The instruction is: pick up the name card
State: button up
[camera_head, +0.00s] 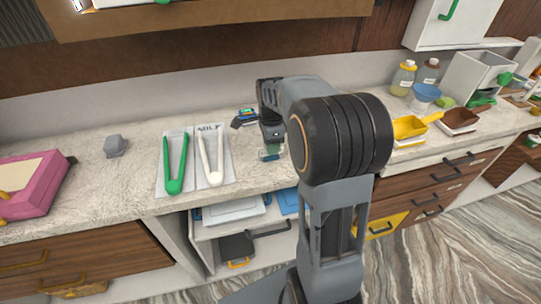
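My gripper (272,136) is over the counter's front edge, right of the tongs, partly behind my own arm. Its fingers are small and dark, and I cannot tell whether they are open or shut. A small blue-green item (268,154) shows just below it, and I cannot tell whether they touch. Small blue and green flat pieces (246,114) lie behind and left of the gripper. I cannot tell for sure which of these is the name card. A pale sheet with dark lettering (208,128) lies under the white tongs (211,165).
Green tongs (175,165) lie left of the white ones. A grey block (115,146) and a pink box (35,185) are further left.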

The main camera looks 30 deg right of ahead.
jog(key=shift+f, duration=0.9)
jog(key=shift+f, duration=0.25)
grip_shut()
dwell(0.4)
